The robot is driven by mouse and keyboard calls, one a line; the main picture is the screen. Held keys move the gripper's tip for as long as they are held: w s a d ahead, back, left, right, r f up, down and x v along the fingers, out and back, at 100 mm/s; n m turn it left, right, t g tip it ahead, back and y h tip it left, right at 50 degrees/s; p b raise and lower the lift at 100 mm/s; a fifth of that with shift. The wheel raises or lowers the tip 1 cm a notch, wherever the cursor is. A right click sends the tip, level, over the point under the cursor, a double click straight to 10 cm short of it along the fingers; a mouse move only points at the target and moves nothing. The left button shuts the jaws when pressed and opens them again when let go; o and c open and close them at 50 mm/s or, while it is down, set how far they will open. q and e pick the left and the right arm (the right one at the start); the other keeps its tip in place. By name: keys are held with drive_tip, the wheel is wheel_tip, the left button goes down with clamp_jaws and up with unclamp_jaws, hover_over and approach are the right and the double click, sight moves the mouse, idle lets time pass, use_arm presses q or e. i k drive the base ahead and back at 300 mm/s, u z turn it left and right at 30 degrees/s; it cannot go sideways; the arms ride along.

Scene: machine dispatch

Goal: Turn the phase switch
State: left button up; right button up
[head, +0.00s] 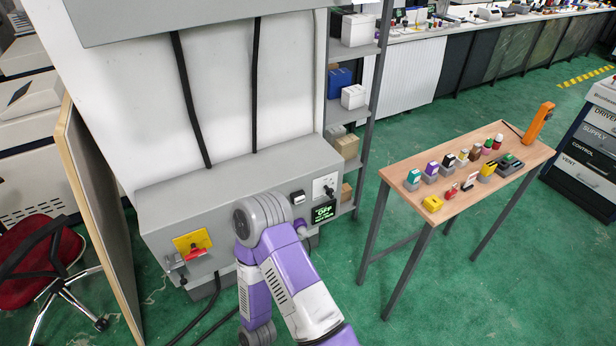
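A grey machine cabinet (160,215) has several controls on its front. A red handle (195,254) sits on a yellow plate (187,240) at its left. At its right end are a light plate with a small dark knob (326,189), a small black-and-white control (298,198) and a dark display (323,211) with green text that seems to read OFF. I cannot tell from labels which control is the phase switch. One of my purple and white arms (285,270) is bent in front of the cabinet's middle and hides part of it. Neither gripper shows.
A wooden table (450,205) at the right holds several small coloured blocks and an orange device (538,124). A shelf (352,108) with boxes stands behind the cabinet. A board (100,220) and a red chair (40,255) are at the left. Green floor is free between cabinet and table.

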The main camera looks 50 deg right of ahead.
sight(329, 191)
drive_tip(key=z, duration=0.9)
drive_tip(key=i, duration=1.05)
drive_tip(key=z, duration=1.15)
